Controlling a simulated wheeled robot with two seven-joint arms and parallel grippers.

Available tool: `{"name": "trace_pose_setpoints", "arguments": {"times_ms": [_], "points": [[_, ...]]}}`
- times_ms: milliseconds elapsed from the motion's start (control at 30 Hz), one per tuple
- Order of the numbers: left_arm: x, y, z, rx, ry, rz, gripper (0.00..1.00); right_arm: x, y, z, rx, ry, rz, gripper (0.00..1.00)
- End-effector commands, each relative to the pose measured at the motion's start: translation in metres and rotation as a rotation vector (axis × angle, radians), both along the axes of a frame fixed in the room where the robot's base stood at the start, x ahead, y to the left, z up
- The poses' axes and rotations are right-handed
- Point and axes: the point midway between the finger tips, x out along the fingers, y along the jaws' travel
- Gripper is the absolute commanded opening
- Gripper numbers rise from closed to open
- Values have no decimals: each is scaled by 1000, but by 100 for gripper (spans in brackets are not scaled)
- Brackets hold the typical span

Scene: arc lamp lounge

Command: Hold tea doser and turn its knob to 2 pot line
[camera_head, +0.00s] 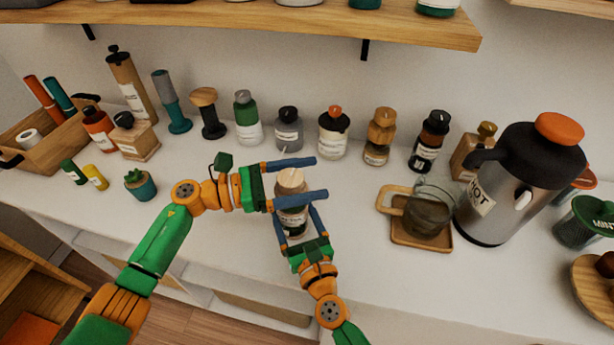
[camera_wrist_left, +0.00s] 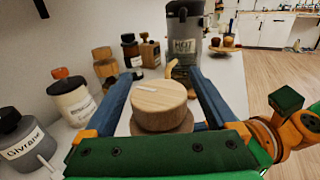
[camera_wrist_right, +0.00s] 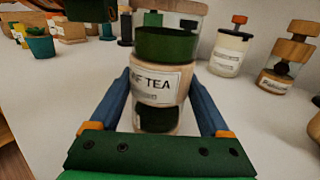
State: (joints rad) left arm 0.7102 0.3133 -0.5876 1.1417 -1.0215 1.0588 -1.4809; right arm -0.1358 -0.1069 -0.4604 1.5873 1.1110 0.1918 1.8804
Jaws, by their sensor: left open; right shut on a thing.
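The tea doser (camera_head: 291,182) stands upright on the white counter, with a round wooden knob on top. The knob (camera_wrist_left: 158,105) bears a pale line mark, seen in the left wrist view. My left gripper (camera_head: 321,178) is open, its blue fingers on either side of the knob; contact cannot be told. My right gripper (camera_head: 296,213) is shut on the doser's body from the front, below the left one. The right wrist view shows the body (camera_wrist_right: 158,80) with a "TEA" label and dark green band between the fingers. The doser's dose lines are not readable.
A glass server (camera_head: 428,212) on a wooden tray and a steel HOT flask (camera_head: 505,195) stand to the right. A small potted plant (camera_head: 140,184) stands at left.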

Motion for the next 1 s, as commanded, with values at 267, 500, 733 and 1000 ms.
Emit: {"name": "trace_pose_setpoints", "arguments": {"times_ms": [267, 500, 733, 1000], "points": [[-9, 61, -1, 4, 2, 4, 92, 0, 0, 0, 0, 0, -1, 0], [-17, 111, 0, 1, 1, 1, 92, 0, 0, 0, 0, 0, 0, 0], [-19, 118, 0, 0, -1, -1, 92, 0, 0, 0, 1, 1, 1, 0], [-19, 118, 0, 0, -1, -1, 92, 0, 0, 0, 1, 1, 1, 0]]}}
